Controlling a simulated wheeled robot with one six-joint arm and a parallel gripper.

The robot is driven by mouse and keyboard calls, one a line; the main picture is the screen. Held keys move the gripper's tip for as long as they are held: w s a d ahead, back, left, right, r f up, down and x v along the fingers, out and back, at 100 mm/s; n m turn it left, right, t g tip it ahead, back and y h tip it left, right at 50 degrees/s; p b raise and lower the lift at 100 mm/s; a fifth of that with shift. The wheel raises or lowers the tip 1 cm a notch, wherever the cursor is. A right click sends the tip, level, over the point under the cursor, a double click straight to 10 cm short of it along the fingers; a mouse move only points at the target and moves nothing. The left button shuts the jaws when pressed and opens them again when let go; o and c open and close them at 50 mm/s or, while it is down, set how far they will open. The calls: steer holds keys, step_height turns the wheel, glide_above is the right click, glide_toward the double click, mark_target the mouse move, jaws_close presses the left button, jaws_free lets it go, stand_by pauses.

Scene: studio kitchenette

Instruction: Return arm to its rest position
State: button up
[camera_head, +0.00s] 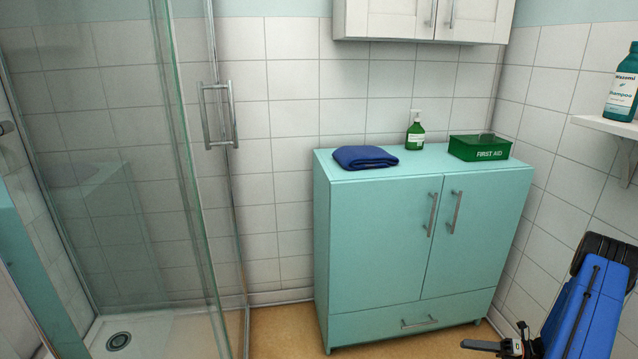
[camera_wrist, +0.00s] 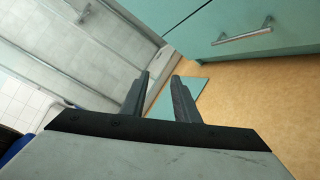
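My arm, with blue links, shows at the lower right of the head view. My gripper (camera_head: 494,345) is low there, near the bottom edge, in front of the teal cabinet (camera_head: 375,245). In the wrist view my gripper (camera_wrist: 161,76) has its two dark fingers apart with nothing between them. The tan floor (camera_wrist: 245,110) and a teal strip show beyond the fingers. The gripper touches nothing that I can see.
A folded blue towel (camera_head: 365,157), a green pump bottle (camera_head: 415,133) and a green first aid box (camera_head: 479,148) stand on the cabinet. A shampoo bottle (camera_head: 623,88) is on the right wall shelf (camera_head: 606,126). A glass shower door (camera_head: 130,170) stands at left.

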steer(key=s+a+r+n+g+h, duration=0.25)
steer(key=a+r+n, duration=0.4)
steer(key=r, duration=0.45)
steer(key=s+a+r+n+g+h, duration=0.1)
steer(key=a+r+n+g+h, duration=0.2)
steer(key=a+r+n, duration=0.5)
steer(key=s+a+r+n+g+h, duration=0.1)
steer(key=a+r+n+g+h, duration=0.15)
steer(key=a+r, duration=0.7)
steer(key=s+a+r+n+t+h, duration=0.3)
steer(key=s+r+n, duration=0.5)
steer(key=s, duration=0.4)
steer(key=s+a+r+n+t+h, duration=0.3)
steer(key=s+r+n+h, duration=0.2)
steer(key=s+r+n, duration=0.4)
steer(key=shift+s+a+t, duration=0.3)
steer(key=shift+s, duration=1.15)
